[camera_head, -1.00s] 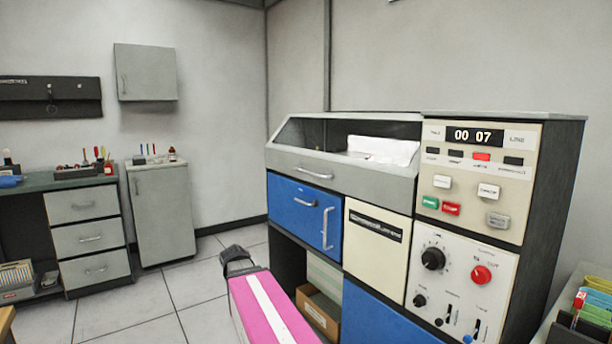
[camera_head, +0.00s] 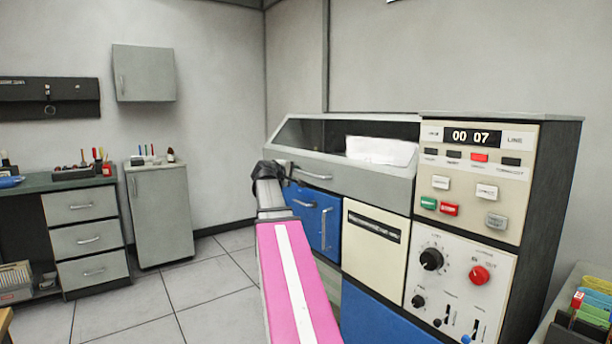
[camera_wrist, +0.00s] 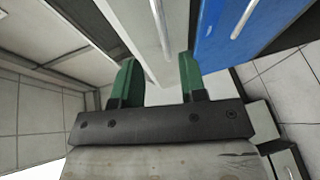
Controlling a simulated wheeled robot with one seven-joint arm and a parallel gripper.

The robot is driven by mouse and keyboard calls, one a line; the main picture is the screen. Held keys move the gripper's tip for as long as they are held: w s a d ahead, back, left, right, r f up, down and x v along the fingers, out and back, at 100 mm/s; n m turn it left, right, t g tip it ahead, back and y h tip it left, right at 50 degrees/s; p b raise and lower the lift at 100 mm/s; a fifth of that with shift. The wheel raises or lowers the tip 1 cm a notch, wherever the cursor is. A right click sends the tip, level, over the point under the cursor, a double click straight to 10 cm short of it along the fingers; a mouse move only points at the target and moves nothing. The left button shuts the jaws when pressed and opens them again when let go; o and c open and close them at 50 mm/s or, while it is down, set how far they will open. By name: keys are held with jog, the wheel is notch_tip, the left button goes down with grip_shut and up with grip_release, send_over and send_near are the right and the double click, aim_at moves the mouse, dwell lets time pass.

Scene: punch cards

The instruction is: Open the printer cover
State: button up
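The printer cover (camera_head: 345,180) is a grey sloped lid with a dark window. It sits closed on top of the machine. Its bar handle (camera_head: 315,175) is on the grey front face and also shows in the wrist view (camera_wrist: 160,25). My gripper (camera_head: 272,172) is at the left front end of the cover, level with the handle and partly hiding that corner. In the wrist view my gripper's two green fingers (camera_wrist: 160,68) are apart with nothing gripped. The handle lies ahead of the gap between them. I see no clear contact with it.
Below the cover is a blue door (camera_head: 305,205) with handles. A control panel (camera_head: 470,190) stands to the right. White paper (camera_head: 382,150) shows behind the cover window. Cabinets (camera_head: 160,212) stand at the left, with free floor (camera_head: 190,290) between.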

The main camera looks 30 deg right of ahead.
aim_at(305, 173)
jog(key=x, duration=1)
grip_shut()
